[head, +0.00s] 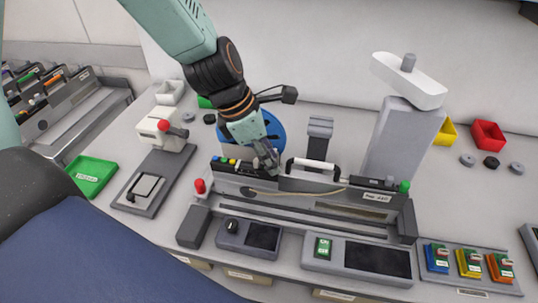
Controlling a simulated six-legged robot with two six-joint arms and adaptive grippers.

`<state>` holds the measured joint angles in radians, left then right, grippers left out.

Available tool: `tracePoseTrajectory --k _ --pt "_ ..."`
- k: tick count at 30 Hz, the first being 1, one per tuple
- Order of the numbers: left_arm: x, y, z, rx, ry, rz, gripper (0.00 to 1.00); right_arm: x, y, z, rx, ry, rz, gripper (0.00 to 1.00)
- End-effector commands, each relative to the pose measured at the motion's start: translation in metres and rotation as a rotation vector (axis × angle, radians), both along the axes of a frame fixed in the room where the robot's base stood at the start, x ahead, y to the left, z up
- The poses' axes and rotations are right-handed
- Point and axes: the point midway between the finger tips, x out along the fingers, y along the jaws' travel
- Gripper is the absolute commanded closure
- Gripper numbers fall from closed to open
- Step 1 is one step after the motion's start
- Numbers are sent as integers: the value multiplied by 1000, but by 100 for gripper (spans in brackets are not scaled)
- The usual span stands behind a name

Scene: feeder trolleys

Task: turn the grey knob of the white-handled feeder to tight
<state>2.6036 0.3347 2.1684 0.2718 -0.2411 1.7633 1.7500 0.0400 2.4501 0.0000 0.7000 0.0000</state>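The white-handled feeder (300,184) lies along a grey stand in the middle of the bench. Its white handle (318,166) arches over its top edge. My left gripper (268,163) points down at the feeder's top, just left of the white handle. Its fingers are small and dark here, and I cannot tell whether they are open or shut. I cannot make out the grey knob; the gripper may cover it. My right gripper is not in view.
A blue reel (272,127) stands behind the gripper. A red-topped post (200,187) and a green-topped post (404,187) flank the feeder. A tall grey block (402,140) stands behind right. A green tray (92,176) lies left; coloured small boxes (468,262) sit front right.

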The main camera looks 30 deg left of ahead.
Motion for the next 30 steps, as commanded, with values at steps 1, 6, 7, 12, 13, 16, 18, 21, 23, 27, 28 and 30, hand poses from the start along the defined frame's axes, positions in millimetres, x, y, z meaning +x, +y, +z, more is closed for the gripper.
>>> tracePoseTrajectory --k 1,6,7,12,13,16,18,21,23,27,28,30 --pt "0 0 0 0 0 0 77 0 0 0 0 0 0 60" --pt "0 0 0 0 0 0 91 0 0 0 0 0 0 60" --pt "0 0 0 0 0 0 94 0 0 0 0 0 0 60" --pt "0 0 0 0 0 0 100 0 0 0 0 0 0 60" --pt "0 0 0 0 0 0 100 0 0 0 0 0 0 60" --pt "0 0 0 0 0 -1 100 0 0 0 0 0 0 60" --pt "0 0 0 -1 1 -6 100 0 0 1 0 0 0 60" --pt "0 0 0 -1 2 -24 100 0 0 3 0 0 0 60" --pt "0 0 1 -1 1 -43 100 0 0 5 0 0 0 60" --pt "1 0 1 -2 2 -116 100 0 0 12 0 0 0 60" --pt "1 1 2 -3 2 -136 100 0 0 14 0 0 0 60" --pt "1 1 2 -2 2 -189 100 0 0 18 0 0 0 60"
